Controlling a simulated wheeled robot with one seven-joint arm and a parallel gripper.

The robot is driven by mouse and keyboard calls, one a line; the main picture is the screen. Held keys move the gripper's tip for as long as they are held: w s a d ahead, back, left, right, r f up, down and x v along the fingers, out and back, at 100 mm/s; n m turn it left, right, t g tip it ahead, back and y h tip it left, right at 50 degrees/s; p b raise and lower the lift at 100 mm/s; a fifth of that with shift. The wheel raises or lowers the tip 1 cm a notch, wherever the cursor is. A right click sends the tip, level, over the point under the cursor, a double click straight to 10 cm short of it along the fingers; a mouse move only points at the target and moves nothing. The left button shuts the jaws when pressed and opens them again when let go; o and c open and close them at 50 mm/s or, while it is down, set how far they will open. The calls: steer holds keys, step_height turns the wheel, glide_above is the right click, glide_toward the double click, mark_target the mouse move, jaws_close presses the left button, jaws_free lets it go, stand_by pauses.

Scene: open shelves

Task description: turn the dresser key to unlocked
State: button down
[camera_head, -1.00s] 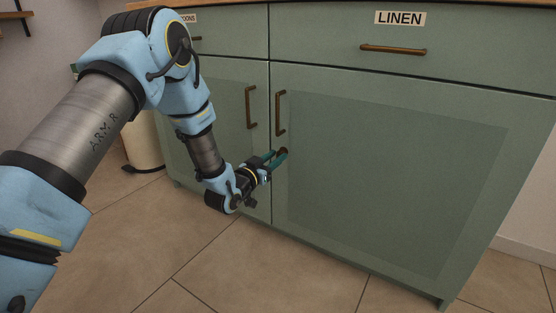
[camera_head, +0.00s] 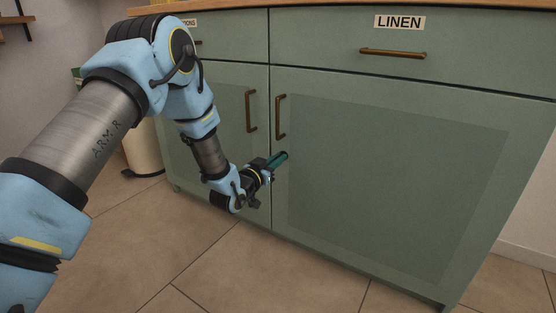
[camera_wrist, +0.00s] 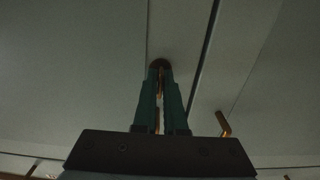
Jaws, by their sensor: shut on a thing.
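The green dresser (camera_head: 400,190) stands ahead, with two doors below and drawers above. My gripper (camera_head: 283,157) is at the right door, just below its brass handle (camera_head: 281,117) and close to the gap between the doors. In the wrist view its two green fingers (camera_wrist: 161,72) are shut on the key (camera_wrist: 161,84), a thin brass-coloured strip between them. The fingertips reach a dark round lock plate (camera_wrist: 160,63) on the door face. The fingers hide most of the key, so its exact angle is hard to tell. The head view does not show the key.
The left door's brass handle (camera_head: 251,111) is near my wrist. A drawer labelled LINEN (camera_head: 400,22) with a brass pull (camera_head: 392,53) is above. A cream bin (camera_head: 143,148) stands left behind my arm. The tiled floor (camera_head: 260,270) in front is clear.

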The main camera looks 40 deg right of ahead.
steer(key=shift+n, duration=0.3)
steer(key=shift+w+f+n+p, duration=0.1)
steer(key=shift+n+p, duration=1.15)
steer(key=shift+n, duration=3.05)
steer(key=shift+w+f+n+p, duration=0.1)
steer(key=shift+n+p, duration=1.15)
steer(key=shift+n, duration=3.05)
steer(key=c, duration=1)
jaws_free()
steer(key=shift+a, duration=0.1)
steer(key=p+v, duration=0.2)
steer(key=v, duration=0.8)
steer(key=shift+s+a+p, duration=0.1)
steer(key=shift+a+p, duration=0.2)
steer(key=shift+a, duration=0.05)
